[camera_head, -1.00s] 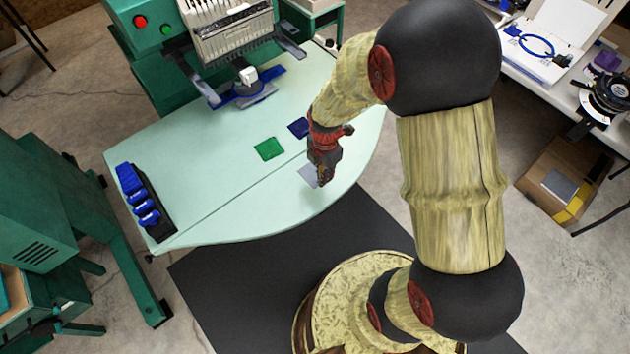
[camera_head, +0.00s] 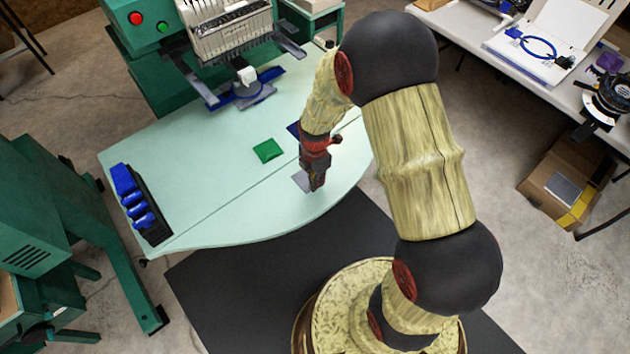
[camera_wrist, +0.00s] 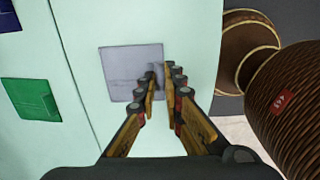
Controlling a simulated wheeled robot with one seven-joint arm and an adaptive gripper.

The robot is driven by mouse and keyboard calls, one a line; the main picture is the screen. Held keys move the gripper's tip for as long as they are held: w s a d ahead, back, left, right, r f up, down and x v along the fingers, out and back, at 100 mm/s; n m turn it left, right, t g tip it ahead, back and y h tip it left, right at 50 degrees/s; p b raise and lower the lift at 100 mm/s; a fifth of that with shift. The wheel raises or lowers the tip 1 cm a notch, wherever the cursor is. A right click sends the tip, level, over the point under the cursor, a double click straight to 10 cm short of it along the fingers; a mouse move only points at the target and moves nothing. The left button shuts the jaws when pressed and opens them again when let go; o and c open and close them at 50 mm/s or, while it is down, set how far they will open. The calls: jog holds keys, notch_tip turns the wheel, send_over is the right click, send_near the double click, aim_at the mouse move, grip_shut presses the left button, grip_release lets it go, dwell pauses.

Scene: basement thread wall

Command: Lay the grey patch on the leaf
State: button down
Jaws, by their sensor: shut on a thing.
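The grey patch (camera_wrist: 131,70) is a flat light-grey square in the wrist view, right of the table's seam, over the pale green front section of the table that I take as the leaf (camera_head: 243,222). In the head view the grey patch (camera_head: 301,180) shows partly behind my gripper (camera_head: 317,187). My gripper, seen in the wrist view (camera_wrist: 160,88), has its fingers at the patch's right side and is shut on it. The patch looks level and close to the surface. I cannot tell whether it touches the leaf.
A green patch (camera_head: 267,150) and a dark blue patch (camera_head: 293,129) lie beyond the seam. A black rack with blue spools (camera_head: 141,204) stands at the table's left end. The embroidery machine (camera_head: 235,30) is at the back. The leaf left of my gripper is clear.

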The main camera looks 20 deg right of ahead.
jog(key=shift+f, duration=0.1)
jog(key=c, duration=2.4)
grip_release()
jog(key=o, duration=0.4)
jog(key=shift+o, duration=0.4)
notch_tip(320, 180, up, 23)
jog(key=s+m+t+p, duration=0.2)
jog(key=m+p, duration=0.2)
jog(key=m, duration=0.1)
jog(key=s+a+r+m+t, duration=0.1)
jog(key=s+r+m+t, duration=0.2)
jog(key=s+r+m, duration=1.3)
jog(key=shift+s+r+m+t, duration=0.3)
jog(key=shift+s+r, duration=0.05)
jog(key=shift+r, duration=0.35)
